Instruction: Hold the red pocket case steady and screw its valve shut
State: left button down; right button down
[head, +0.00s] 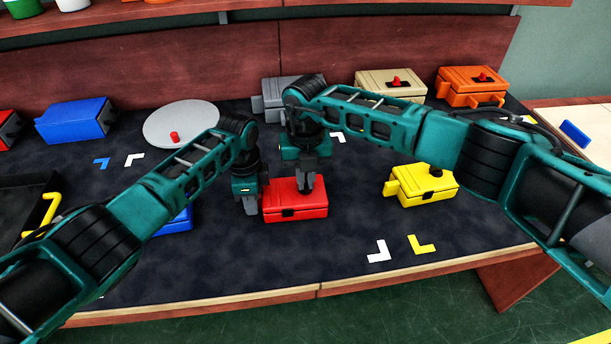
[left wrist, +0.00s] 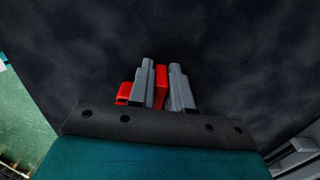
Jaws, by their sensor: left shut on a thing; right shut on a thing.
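The red pocket case (head: 279,191) sits on the dark mat near the middle of the table in the head view. My left gripper (head: 250,205) is at its left side. In the left wrist view, the fingers (left wrist: 161,78) are shut on a red part (left wrist: 161,90), seemingly the case's side tab. More red shows left of these fingers. My right gripper (head: 306,188) points straight down onto the case top. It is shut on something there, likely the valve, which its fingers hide. I cannot tell how far the valve is turned.
A yellow case (head: 428,190) with a black knob stands to the right. Beige (head: 390,83), orange (head: 470,85) and grey (head: 272,100) cases stand behind. A round grey plate (head: 205,112) bears a small red piece (head: 174,137). A blue case (head: 178,222) is partly behind my left arm.

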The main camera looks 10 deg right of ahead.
jog(key=c, duration=1.2)
grip_release()
jog(key=shift+r, duration=0.1)
notch_tip(320, 180, up, 12)
pick_arm(q)
jog(key=c, duration=1)
grip_release()
jog(key=shift+r, duration=0.1)
